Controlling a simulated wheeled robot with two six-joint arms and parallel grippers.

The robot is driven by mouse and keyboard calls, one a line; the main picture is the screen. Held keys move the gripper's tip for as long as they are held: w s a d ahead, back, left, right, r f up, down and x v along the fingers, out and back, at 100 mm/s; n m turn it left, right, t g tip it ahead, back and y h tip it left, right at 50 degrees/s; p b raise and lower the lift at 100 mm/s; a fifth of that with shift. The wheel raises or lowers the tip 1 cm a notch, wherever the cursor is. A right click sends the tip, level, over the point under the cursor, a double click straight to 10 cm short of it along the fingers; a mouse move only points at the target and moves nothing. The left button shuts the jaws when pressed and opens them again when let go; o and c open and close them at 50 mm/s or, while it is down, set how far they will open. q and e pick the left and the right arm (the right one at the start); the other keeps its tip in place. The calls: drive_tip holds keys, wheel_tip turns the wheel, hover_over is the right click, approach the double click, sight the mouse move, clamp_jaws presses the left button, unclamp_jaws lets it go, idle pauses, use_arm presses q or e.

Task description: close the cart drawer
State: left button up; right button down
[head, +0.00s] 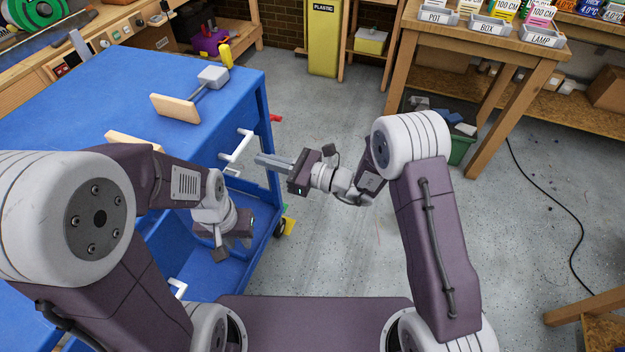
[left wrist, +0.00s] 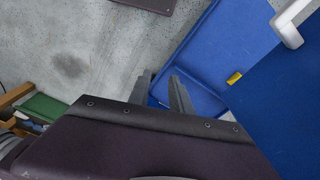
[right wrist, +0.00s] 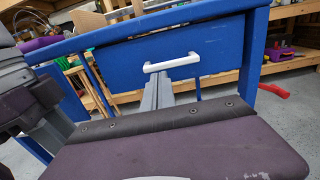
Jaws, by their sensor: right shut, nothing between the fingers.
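The blue cart (head: 215,115) stands at the left of the head view. The drawer front shows below its top in the right wrist view (right wrist: 215,62), with a white bar handle (right wrist: 172,64). The handle also shows in the head view (head: 238,147). The drawer front sits between the cart's posts with no clear gap; any small gap is hard to judge. My right gripper (head: 262,160) is shut and empty, its tips just in front of the handle; contact cannot be told. My left gripper (left wrist: 160,88) is open and empty, low beside the cart's front.
A second white handle (head: 178,288) shows lower left. A green bin (head: 461,150) stands under the wooden table (head: 480,50). The grey floor (head: 335,110) between is clear.

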use_arm(q)
drive_tip(key=shift+w+r+p, duration=0.1)
drive_tip(key=shift+r+p, duration=0.25)
drive_tip(key=shift+r, duration=0.1)
use_arm(e)
drive_tip(key=v, duration=0.9)
drive_tip(key=shift+d, duration=0.3)
